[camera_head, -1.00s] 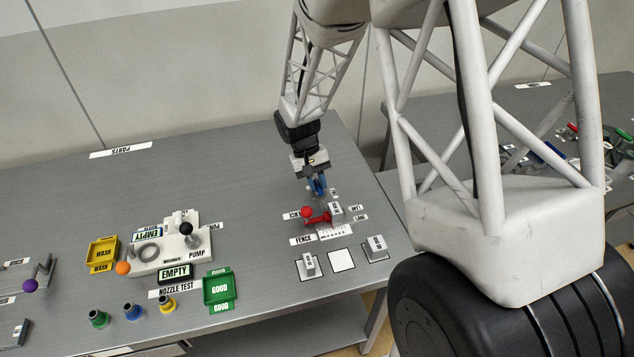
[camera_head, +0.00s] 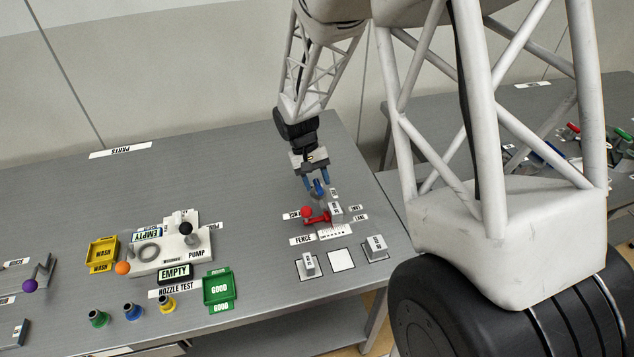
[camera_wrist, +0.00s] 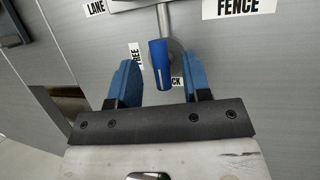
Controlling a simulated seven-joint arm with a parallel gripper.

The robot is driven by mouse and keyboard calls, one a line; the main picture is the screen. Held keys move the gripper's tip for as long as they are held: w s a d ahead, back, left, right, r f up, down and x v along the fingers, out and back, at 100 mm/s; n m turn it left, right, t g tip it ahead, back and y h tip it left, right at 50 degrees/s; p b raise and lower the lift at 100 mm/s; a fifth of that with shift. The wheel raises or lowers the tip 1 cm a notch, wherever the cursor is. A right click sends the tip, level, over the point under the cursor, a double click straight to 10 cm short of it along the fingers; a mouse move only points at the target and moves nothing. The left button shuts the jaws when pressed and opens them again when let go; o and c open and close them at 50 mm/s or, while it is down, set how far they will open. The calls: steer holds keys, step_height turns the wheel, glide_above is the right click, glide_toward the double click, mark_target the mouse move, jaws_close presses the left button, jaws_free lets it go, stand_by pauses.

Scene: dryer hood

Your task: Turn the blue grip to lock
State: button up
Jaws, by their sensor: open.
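The blue grip (camera_wrist: 160,65) is a short cylinder on a grey lever arm in the wrist view. It points down the picture toward my wrist. A FREE label (camera_wrist: 135,54) lies left of it, and a label reading "CK" (camera_wrist: 176,82), its start hidden, shows by its lower right. In the head view the grip (camera_head: 318,188) is small, beside the red lever. My gripper (camera_head: 317,179) is open. Its two blue fingers stand on either side of the grip, with a visible gap on each side in the wrist view.
A red lever with a red ball (camera_head: 307,212) sits just in front of the grip, by the FENCE label (camera_head: 302,240). Grey blocks (camera_head: 376,245) stand nearer the front edge. The pump unit (camera_head: 172,248) is to the left. The table behind is clear.

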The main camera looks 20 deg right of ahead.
steer(key=v, duration=0.6)
steer(key=shift+w+r, duration=0.2)
steer(key=shift+r, duration=0.15)
steer(key=shift+a, duration=0.1)
steer(key=s+d+r+t+y, duration=0.1)
steer(key=s+r+t, duration=0.2)
steer(key=s+r, duration=1.1)
steer(key=s+r+t, duration=0.2)
steer(key=s, duration=0.6)
steer(key=s+r+t+y, duration=0.1)
steer(key=s+r+t, duration=0.1)
steer(key=s, duration=0.6)
steer(key=shift+s+r, duration=0.4)
steer(key=shift+r, duration=0.1)
